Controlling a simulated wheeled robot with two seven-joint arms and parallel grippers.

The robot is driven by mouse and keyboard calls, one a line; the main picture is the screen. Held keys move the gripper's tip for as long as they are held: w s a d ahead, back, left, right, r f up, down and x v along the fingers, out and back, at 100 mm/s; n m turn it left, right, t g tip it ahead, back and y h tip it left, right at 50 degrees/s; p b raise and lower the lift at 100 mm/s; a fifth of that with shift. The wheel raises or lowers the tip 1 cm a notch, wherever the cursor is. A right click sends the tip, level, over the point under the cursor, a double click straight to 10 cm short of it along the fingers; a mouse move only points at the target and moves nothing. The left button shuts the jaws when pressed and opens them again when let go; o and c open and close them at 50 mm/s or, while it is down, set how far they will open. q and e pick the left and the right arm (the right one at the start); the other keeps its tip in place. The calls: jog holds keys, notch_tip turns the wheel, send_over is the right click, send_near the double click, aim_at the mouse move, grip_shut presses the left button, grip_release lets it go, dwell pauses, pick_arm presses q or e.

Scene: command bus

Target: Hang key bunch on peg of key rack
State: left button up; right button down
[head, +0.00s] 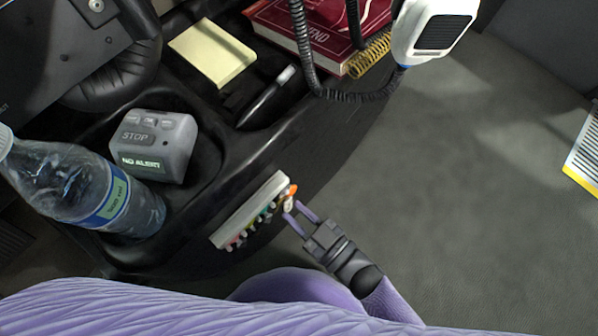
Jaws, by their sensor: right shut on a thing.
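The key rack (249,210) is a pale grey bar on the side of the black console, tilted in the picture. A row of small coloured things shows along its lower edge. My right gripper (292,212) is at the rack's upper right end, its two purple fingers pointing up and left. It is shut on the key bunch (292,190), of which a small orange part and a pale part show at the fingertips. Whether the bunch touches a peg is too small to tell. My left gripper is not in view.
A water bottle (88,190) and a grey STOP box (153,146) stand on the console at left. A yellow note pad (212,53), a dark pen-like item (267,97) and a red book (330,25) lie farther up. A white handset (434,28) with a coiled cord hangs above.

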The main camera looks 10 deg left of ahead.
jog(key=shift+a+f, duration=0.15)
jog(key=shift+c, duration=2.2)
grip_release()
jog(key=shift+v, duration=1.45)
jog(key=shift+s+d+p, duration=0.15)
jog(key=shift+d+p, duration=0.1)
jog(key=shift+p, duration=0.05)
jog(key=v, duration=0.6)
jog(key=shift+s, duration=0.15)
jog(key=shift+d, duration=0.15)
